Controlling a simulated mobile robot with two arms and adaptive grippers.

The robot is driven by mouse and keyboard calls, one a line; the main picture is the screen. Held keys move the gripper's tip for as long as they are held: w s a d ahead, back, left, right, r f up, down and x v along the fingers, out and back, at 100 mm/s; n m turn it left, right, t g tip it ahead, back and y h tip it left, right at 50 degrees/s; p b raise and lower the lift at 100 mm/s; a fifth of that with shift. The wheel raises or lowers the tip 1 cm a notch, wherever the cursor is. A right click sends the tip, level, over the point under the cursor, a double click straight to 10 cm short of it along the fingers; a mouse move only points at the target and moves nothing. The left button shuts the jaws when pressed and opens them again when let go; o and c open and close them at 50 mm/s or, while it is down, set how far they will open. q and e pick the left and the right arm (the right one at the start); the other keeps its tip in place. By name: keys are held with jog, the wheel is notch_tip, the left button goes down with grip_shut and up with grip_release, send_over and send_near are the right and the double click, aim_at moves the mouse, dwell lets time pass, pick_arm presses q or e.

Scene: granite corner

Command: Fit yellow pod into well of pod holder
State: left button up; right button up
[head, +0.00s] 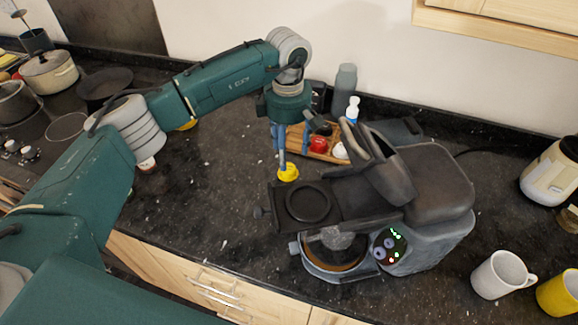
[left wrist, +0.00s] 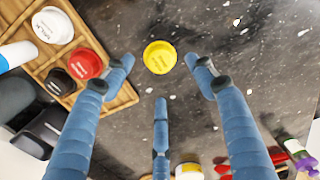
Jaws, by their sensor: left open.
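The yellow pod (head: 288,174) sits on the dark granite counter, just left of the coffee machine. My left gripper (head: 281,160) points down over it, open. In the left wrist view the yellow pod (left wrist: 160,57) lies between the spread blue fingers with gaps around it, so nothing is gripped. The pod holder (head: 276,206) is a dark plate projecting left from the machine, and its round well (head: 308,202) looks empty. It stands in front of the pod in the head view. My right gripper is not in view.
A wooden tray (left wrist: 118,99) holds a white pod (left wrist: 52,25), a red pod (left wrist: 85,63) and a black pod (left wrist: 60,82) beside the gripper. The coffee machine (head: 433,184) stands to the right. Mugs (head: 500,275) are at the far right. Counter left of the pod is mostly clear.

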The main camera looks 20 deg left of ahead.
aim_at(288, 168)
pick_arm(q)
jog(key=shift+f, duration=0.35)
jog(key=shift+w+f+p, duration=0.1)
jog(key=shift+f+p, duration=0.2)
jog(key=shift+p, duration=0.05)
notch_tip(288, 168, down, 4)
jog(key=shift+r+p, duration=0.2)
jog(key=shift+p, duration=0.95)
jog(key=shift+f, duration=0.55)
jog(key=c, duration=0.8)
jog(key=shift+c, duration=0.9)
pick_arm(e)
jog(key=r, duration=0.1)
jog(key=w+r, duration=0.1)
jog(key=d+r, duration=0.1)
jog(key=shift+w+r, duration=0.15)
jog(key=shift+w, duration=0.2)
